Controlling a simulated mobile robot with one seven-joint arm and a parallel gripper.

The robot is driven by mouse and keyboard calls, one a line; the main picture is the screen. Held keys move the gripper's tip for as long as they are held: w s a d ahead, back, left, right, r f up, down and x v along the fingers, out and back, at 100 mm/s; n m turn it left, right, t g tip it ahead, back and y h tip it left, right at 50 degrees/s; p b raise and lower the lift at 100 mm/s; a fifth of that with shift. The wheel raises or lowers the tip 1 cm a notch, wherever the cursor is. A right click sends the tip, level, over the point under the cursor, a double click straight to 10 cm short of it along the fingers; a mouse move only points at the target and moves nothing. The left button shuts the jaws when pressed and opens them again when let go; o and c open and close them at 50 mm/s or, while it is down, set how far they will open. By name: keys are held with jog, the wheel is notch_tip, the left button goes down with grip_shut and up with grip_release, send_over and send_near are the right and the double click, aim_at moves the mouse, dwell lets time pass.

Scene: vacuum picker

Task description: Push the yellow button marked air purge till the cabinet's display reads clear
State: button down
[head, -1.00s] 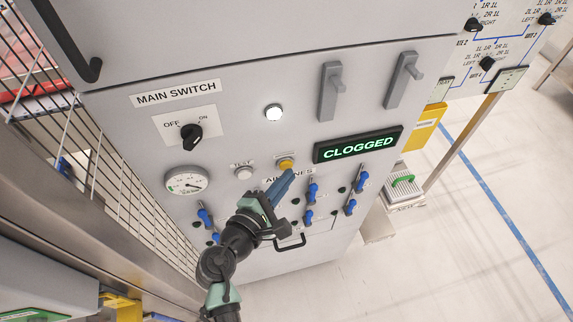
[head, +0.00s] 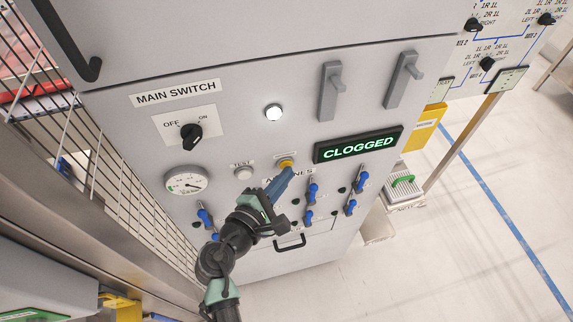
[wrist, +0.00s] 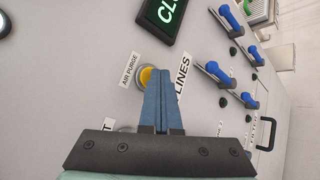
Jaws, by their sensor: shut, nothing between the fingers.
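The yellow air purge button (head: 286,162) is on the grey cabinet's front, below and left of the display. In the wrist view the yellow button (wrist: 148,76) sits beside its AIR PURGE label (wrist: 129,70), partly hidden by my fingertips. My gripper (head: 288,171) is shut and empty, its blue fingers pointing at the button. In the wrist view the fingertips (wrist: 160,72) overlap the button's right side; I cannot tell whether they touch it. The display (head: 358,144) reads CLOGGED in green.
A white TEST button (head: 243,173) is left of the yellow one. A gauge (head: 186,182) is further left. Several blue-handled valves (head: 313,190) stick out right of my gripper. The main switch (head: 191,135) points toward ON. A white lamp (head: 273,113) is lit above.

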jog(key=shift+s, duration=0.15)
jog(key=shift+s+d, duration=0.2)
jog(key=shift+s, duration=0.4)
jog(key=shift+p, duration=0.3)
jog(key=s, duration=0.1)
jog(key=s+d, duration=0.1)
jog(key=s, duration=0.1)
jog(key=s+p, duration=0.1)
jog(key=shift+s+d, duration=0.3)
jog(key=shift+s, duration=0.1)
dwell(0.6)
